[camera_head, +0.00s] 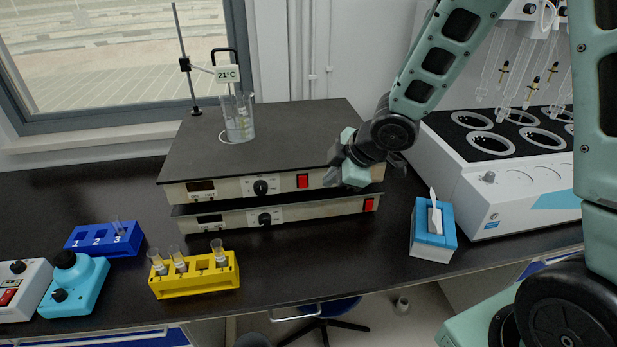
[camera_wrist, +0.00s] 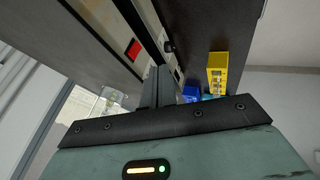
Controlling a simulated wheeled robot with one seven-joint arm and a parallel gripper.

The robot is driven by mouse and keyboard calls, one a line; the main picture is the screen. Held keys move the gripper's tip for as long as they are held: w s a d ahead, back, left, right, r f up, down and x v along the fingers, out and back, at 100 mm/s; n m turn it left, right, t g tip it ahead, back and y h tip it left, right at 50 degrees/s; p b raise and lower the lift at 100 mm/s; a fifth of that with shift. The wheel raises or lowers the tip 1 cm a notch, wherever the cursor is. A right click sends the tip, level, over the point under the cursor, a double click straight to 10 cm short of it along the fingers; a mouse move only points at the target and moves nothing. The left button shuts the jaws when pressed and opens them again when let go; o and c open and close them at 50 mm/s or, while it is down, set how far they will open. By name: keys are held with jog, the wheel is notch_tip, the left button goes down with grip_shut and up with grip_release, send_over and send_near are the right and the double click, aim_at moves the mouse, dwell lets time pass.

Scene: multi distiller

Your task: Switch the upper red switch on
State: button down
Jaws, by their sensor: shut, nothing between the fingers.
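The upper red switch (camera_head: 302,181) sits on the front panel of the upper hotplate (camera_head: 225,190), right of a black knob (camera_head: 260,187). A red switch, seemingly the upper one, also shows in the wrist view (camera_wrist: 133,48). The lower red switch (camera_head: 368,205) is on the lower hotplate's panel, farther right. My gripper (camera_head: 332,178) is shut and empty, close to the front of the upper hotplate and just right of the upper switch. Its fingers (camera_wrist: 157,85) show in the wrist view. I cannot tell whether they touch the panel.
A beaker (camera_head: 238,122) stands on the upper hotplate near a stand with a 21°C display. A yellow tube rack (camera_head: 195,279) and a blue rack (camera_head: 103,240) are at the front left. A blue tissue box (camera_head: 433,233) and a white distiller (camera_head: 520,185) are right.

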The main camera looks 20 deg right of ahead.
aim_at(303, 182)
dwell(0.3)
jog(key=w+a+f+p, duration=0.1)
jog(key=w+a+f, duration=0.1)
jog(key=w+f, duration=0.6)
jog(key=shift+w+f, duration=0.35)
jog(key=shift+w, duration=0.2)
jog(key=shift+d, duration=0.1)
jog(key=shift+w+f, duration=0.15)
jog(key=shift+w, duration=0.1)
